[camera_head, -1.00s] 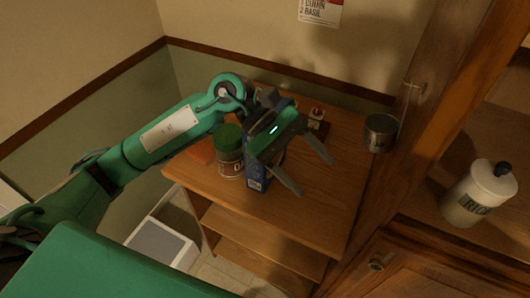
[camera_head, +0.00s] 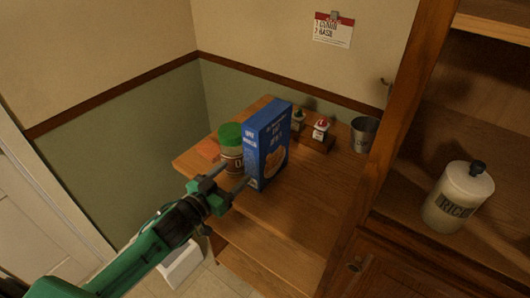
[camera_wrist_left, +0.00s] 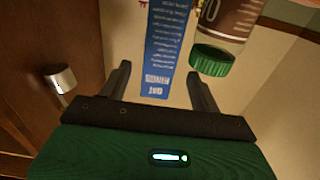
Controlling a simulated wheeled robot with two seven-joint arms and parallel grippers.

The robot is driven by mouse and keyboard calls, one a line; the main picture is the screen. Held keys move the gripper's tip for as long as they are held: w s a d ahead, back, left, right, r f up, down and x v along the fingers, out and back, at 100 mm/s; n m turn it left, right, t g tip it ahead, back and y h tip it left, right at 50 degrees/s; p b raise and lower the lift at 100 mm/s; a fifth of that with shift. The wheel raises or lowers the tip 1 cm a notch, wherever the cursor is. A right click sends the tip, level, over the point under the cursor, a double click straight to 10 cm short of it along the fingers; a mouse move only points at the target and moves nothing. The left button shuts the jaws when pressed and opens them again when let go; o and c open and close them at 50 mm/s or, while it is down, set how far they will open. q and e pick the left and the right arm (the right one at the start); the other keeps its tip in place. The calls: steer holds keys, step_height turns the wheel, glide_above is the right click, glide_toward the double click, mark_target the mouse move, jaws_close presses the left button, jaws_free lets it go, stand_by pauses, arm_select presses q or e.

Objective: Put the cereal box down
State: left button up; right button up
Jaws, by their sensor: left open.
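The blue cereal box (camera_head: 267,145) stands upright on the wooden shelf unit's top (camera_head: 310,196). My left gripper (camera_head: 234,174) is in front of the box's lower left, open and empty, its fingers pointing toward the box and the green-lidded jar. In the left wrist view the box's narrow printed side (camera_wrist_left: 166,50) shows upside down, beyond and between the open fingers (camera_wrist_left: 160,72). The fingers look clear of the box there. My right gripper is not in view.
A jar with a green lid (camera_head: 231,137) stands close to the box's left. Small shakers (camera_head: 320,130) in a wooden holder and a metal cup (camera_head: 363,134) are at the back right. A rice canister (camera_head: 457,197) sits in the cabinet. The unit's front right top is clear.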

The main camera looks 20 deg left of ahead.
mark_target(250, 157)
arm_select(q)
steer(key=p+x, duration=0.2)
steer(key=x, duration=0.5)
steer(key=shift+w+f, duration=0.2)
steer(key=shift+w, duration=0.5)
steer(key=shift+w+d+p, duration=0.2)
steer(key=shift+w+p, duration=0.25)
steer(key=shift+p, duration=0.1)
steer(key=p+x, duration=0.2)
steer(key=x, duration=0.2)
steer(key=shift+w+d, duration=0.2)
steer(key=shift+w, duration=0.05)
steer(key=shift+c, duration=0.6)
steer(key=c, duration=0.4)
steer(key=shift+r, duration=0.1)
steer(key=c, duration=0.6)
